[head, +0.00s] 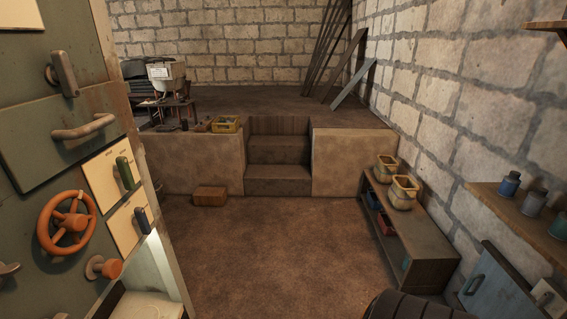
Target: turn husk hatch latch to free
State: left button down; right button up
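A tall green-grey machine panel (25,215) stands close at the left edge. Its upper part is a dark green hatch-like door (30,125) with a pale metal bar handle (84,127). Above the handle is a grey latch-like lever (63,74), hanging roughly upright and tilted slightly. I cannot tell for sure that it is the husk hatch latch. Neither gripper is in view.
Open dirt floor (285,250) lies ahead, with steps (280,160) up to a platform. A low wooden shelf (420,250) with two yellowish pots stands along the right wall. A dark ribbed object (420,305) is at the bottom edge. A brown box (210,196) sits near the platform.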

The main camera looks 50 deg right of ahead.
aim_at(545, 298)
jog(key=z, duration=3.65)
jog(key=i+j+z, duration=0.1)
jog(key=i+j, duration=0.4)
jog(key=j, duration=0.25)
jog(key=i+j+z, duration=0.15)
jog(key=i+j, duration=0.35)
jog(key=j, duration=0.25)
jog(key=i+j+z, duration=0.15)
jog(key=j, duration=0.25)
jog(key=i+j+z, duration=0.1)
jog(key=i+j, duration=0.2)
jog(key=j, duration=0.15)
jog(key=i+j, duration=0.2)
jog(key=j, duration=0.25)
jog(key=i+j+z, duration=0.15)
jog(key=j, duration=0.3)
